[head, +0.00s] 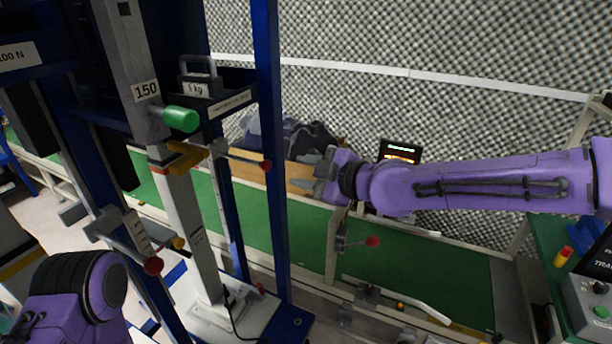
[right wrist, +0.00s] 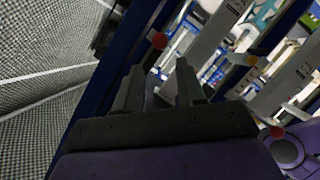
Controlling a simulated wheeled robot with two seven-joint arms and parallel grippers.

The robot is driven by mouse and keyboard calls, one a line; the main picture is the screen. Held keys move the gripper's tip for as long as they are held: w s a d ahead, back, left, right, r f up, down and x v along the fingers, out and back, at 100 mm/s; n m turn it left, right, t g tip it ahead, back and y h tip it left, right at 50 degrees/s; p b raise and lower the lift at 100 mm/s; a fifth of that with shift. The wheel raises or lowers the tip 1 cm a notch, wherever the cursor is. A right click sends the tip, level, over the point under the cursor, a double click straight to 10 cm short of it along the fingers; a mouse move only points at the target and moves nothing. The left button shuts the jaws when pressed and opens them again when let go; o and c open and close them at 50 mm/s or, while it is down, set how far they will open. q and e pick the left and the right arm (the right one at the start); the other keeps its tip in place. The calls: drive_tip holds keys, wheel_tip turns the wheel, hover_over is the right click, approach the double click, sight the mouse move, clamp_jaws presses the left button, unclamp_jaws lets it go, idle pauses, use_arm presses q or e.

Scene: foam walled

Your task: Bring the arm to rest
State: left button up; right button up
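My right arm (head: 470,185) is purple and reaches in from the right in the head view. Its gripper (head: 318,180) points left, above the green conveyor belt and in front of a wooden box. In the right wrist view the two grey fingers of the right gripper (right wrist: 158,85) stand apart with nothing between them. My left arm (head: 75,295) shows only as a purple and black part at the lower left of the head view. The left gripper is not visible.
A blue frame post (head: 270,150) stands left of the right gripper. A grey column (head: 185,215) with a green handle (head: 180,118) and a 6 kg weight (head: 198,85) are nearby. The green belt (head: 430,260) runs below. A control box (head: 590,305) sits at right. Foam wall (head: 480,45) behind.

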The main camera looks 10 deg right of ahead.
drive_tip(key=shift+s+d, duration=0.1)
drive_tip(key=s+d+f+m+h, duration=0.2)
drive_tip(key=d+f+m, duration=0.1)
drive_tip(key=f+m, duration=0.5)
drive_tip(key=s+d+f+m+h, duration=0.35)
drive_tip(key=f+m, duration=0.35)
drive_tip(key=f, duration=0.3)
drive_tip(key=s+d+f+m+h, duration=0.2)
drive_tip(key=d+f+m, duration=0.2)
drive_tip(key=f+m, duration=0.4)
drive_tip(key=s+d+f+g+h, duration=0.2)
drive_tip(key=s+d+f, duration=0.2)
drive_tip(key=s, duration=0.5)
drive_tip(key=s+d+f+m+g+h, duration=0.1)
drive_tip(key=s+d+f+g+h, duration=0.1)
drive_tip(key=s+d+f, duration=0.3)
drive_tip(key=s+d+f+g+h, duration=0.2)
drive_tip(key=s+d+f+g, duration=0.1)
drive_tip(key=s+f, duration=0.8)
drive_tip(key=s+d, duration=0.1)
drive_tip(key=s, duration=0.3)
drive_tip(key=shift+s+d+m+g, duration=0.25)
drive_tip(key=shift+m+g, duration=0.05)
drive_tip(key=shift+g, duration=0.1)
